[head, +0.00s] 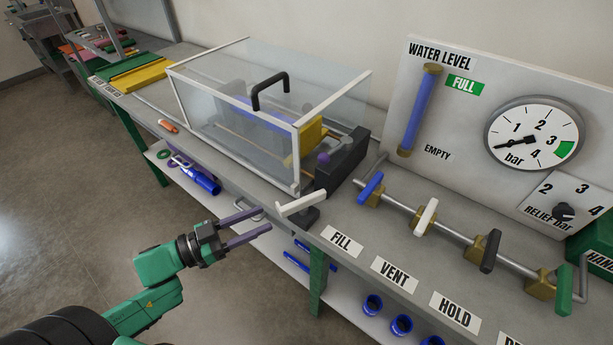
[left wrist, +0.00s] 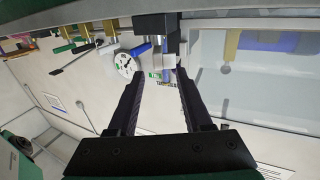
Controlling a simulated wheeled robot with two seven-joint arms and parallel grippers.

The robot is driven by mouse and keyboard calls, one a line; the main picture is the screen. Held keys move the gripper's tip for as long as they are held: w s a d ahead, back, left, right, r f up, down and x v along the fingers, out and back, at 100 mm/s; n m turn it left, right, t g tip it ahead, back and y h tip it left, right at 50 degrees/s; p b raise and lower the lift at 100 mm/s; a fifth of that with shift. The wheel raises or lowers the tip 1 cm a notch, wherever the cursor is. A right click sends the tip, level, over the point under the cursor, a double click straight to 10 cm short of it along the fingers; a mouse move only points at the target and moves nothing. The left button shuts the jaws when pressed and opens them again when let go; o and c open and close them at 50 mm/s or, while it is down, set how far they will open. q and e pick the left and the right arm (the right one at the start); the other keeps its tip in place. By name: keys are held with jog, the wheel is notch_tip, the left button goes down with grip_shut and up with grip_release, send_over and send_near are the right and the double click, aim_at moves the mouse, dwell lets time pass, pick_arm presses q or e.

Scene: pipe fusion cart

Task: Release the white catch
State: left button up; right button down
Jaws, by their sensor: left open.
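The white catch (head: 301,204) is a short pale lever on a dark block at the front right corner of the clear guard box (head: 232,123). It sticks out over the cart's front edge. My left gripper (head: 264,219) is open and empty, just left of the catch, with both purple-grey fingers pointing at it. A gap shows between the fingertips and the catch. In the left wrist view the open fingers (left wrist: 161,73) reach toward a dark block and pale parts; I cannot clearly tell the catch there. My right gripper is not in view.
The guard has a black handle (head: 270,89) on top and appears closed. To the right are a blue valve lever (head: 370,188), a white valve lever (head: 426,216) and a gauge panel (head: 460,90). A lower shelf (head: 225,207) holds blue parts. Open floor lies at left.

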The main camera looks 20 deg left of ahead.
aim_at(280, 211)
pick_arm(q)
jog(key=x, duration=0.3)
jog(key=shift+d+r, duration=0.25)
jog(key=shift+d, duration=0.1)
jog(key=p+x, duration=0.1)
jog(key=x, duration=0.8)
jog(key=shift+w+f, duration=0.2)
jog(key=shift+w, duration=0.05)
jog(key=shift+w+d+f, duration=0.1)
jog(key=shift+w+d, duration=0.05)
jog(key=shift+d, duration=0.15)
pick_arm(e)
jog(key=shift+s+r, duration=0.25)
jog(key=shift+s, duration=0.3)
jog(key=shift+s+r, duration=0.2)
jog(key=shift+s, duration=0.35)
